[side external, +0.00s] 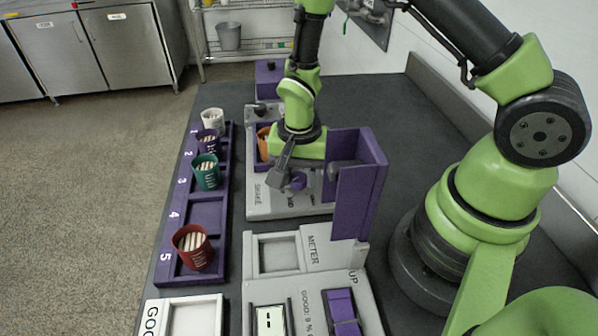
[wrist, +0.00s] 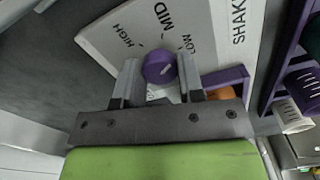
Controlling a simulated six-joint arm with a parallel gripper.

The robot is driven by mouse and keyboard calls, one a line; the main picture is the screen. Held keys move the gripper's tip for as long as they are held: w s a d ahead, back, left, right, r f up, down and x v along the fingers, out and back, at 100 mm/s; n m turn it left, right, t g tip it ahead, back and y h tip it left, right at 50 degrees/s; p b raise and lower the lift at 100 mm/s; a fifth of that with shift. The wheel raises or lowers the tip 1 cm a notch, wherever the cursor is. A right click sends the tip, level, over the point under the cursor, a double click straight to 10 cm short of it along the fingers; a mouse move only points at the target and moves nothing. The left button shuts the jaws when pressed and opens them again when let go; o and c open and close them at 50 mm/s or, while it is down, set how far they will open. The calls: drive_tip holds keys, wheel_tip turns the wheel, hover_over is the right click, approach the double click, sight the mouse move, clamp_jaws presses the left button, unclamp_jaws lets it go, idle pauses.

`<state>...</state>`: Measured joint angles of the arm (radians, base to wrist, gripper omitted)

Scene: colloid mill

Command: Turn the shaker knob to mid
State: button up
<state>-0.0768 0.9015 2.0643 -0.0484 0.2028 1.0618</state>
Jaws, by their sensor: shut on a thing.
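The shaker knob (wrist: 158,68) is a round purple dial with a short pale mark on its face. It sits on a light panel (wrist: 105,40) printed HIGH, MID and LOW around it. In the wrist view my gripper (wrist: 159,76) has one finger on each side of the knob and is shut on it. The pale mark seems to slant toward the LOW side, but it is small. In the side view the purple knob (side external: 299,181) shows beside my gripper (side external: 284,176), on the grey shaker base marked SHAKE; the arm hides part of it.
A purple upright panel (side external: 359,190) stands close right of my gripper. A numbered purple rack (side external: 206,215) with several cups (side external: 192,247) lies to the left. An orange cup (side external: 263,142) sits behind the gripper. The meter unit (side external: 320,252) is in front.

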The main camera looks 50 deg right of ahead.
sight(299, 177)
drive_tip(key=n, duration=0.4)
drive_tip(key=shift+n, duration=0.3)
drive_tip(key=o, duration=0.9)
drive_tip(key=shift+r, duration=0.1)
wheel_tip(299, 177, up, 10)
drive_tip(key=shift+f, duration=0.1)
